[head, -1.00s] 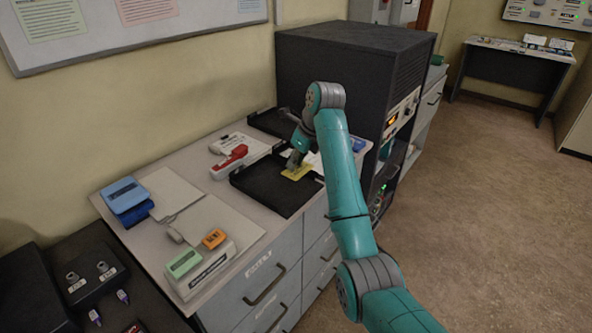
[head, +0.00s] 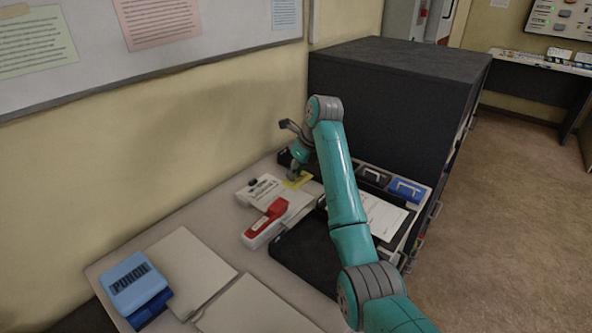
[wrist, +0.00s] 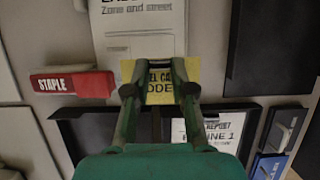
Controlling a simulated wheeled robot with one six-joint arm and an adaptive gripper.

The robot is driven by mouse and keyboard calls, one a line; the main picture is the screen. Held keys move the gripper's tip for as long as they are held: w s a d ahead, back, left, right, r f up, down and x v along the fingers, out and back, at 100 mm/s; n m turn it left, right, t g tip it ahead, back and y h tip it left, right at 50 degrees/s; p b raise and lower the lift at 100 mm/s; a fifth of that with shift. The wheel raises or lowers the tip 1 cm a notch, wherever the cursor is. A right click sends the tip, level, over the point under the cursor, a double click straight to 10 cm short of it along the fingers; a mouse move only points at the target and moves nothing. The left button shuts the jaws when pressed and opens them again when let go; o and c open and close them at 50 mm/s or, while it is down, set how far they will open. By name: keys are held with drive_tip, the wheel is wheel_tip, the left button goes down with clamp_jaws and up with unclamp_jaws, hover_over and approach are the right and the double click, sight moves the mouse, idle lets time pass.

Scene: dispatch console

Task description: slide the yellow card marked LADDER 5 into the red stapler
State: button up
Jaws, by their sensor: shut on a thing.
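My gripper (head: 294,176) is shut on the yellow card (head: 300,179) and holds it beyond the red stapler, near the far black tray. In the wrist view the yellow card (wrist: 207,71) sticks out ahead of the green fingers (wrist: 160,92), which cover part of its print. The red stapler (head: 266,221), with a white base, stands to the left of the near black tray. In the wrist view the stapler (wrist: 72,84) lies left of the card, apart from it, with STAPLE on its top. Whether the card touches the papers below it I cannot tell.
A white item with printed text (wrist: 140,30) lies beyond the card. A black tray (head: 305,262) is right of the stapler. A blue punch (head: 135,284) and blank sheets lie at the front left. A black cabinet (head: 395,100) rises behind, close to my arm.

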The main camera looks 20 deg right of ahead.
sight(288, 196)
drive_tip(key=shift+w+a+f, duration=0.1)
drive_tip(key=shift+w+f, duration=0.05)
drive_tip(key=shift+w, duration=0.3)
drive_tip(key=shift+s+a+f, duration=0.1)
drive_tip(key=shift+f, duration=1)
drive_tip(key=shift+s+a+f, duration=0.1)
drive_tip(key=shift+a+f, duration=0.05)
drive_tip(key=shift+f, duration=1)
drive_tip(key=shift+s+a+f, duration=0.1)
drive_tip(key=shift+f, duration=1)
drive_tip(key=shift+s+a+f, duration=0.1)
drive_tip(key=shift+s+a, duration=0.05)
drive_tip(key=shift+s+a, duration=0.5)
drive_tip(key=shift+a, duration=0.2)
drive_tip(key=shift+s+a, duration=0.45)
drive_tip(key=shift+a, duration=0.2)
